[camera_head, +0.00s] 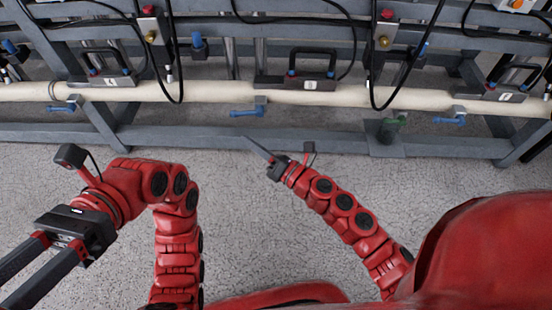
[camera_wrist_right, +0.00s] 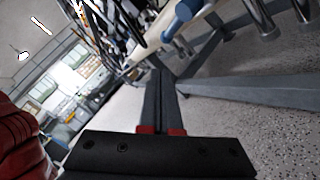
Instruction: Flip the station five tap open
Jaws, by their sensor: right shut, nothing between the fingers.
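The middle blue tap (camera_head: 246,112) hangs under the pale pipe, left of the middle station plate (camera_head: 311,85). The plate's number is too small to read surely, but it sits between plates marked 4 and 6. The tap's blue handle lies roughly along the pipe. My right gripper (camera_head: 248,141) is shut and empty, its fingertips just below the tap in the head view and apart from it. In the right wrist view its fingers (camera_wrist_right: 161,80) are together, pointing towards the rack. A blue part (camera_wrist_right: 181,17) shows beyond them. My left gripper (camera_head: 14,284) is open and empty at lower left.
The pale pipe (camera_head: 210,92) runs across the grey rack. Other blue taps hang at the left (camera_head: 64,106) and right (camera_head: 448,120). Black cables loop down in front of the pipe. A lower grey beam (camera_head: 330,142) crosses below the taps. The speckled floor in front is clear.

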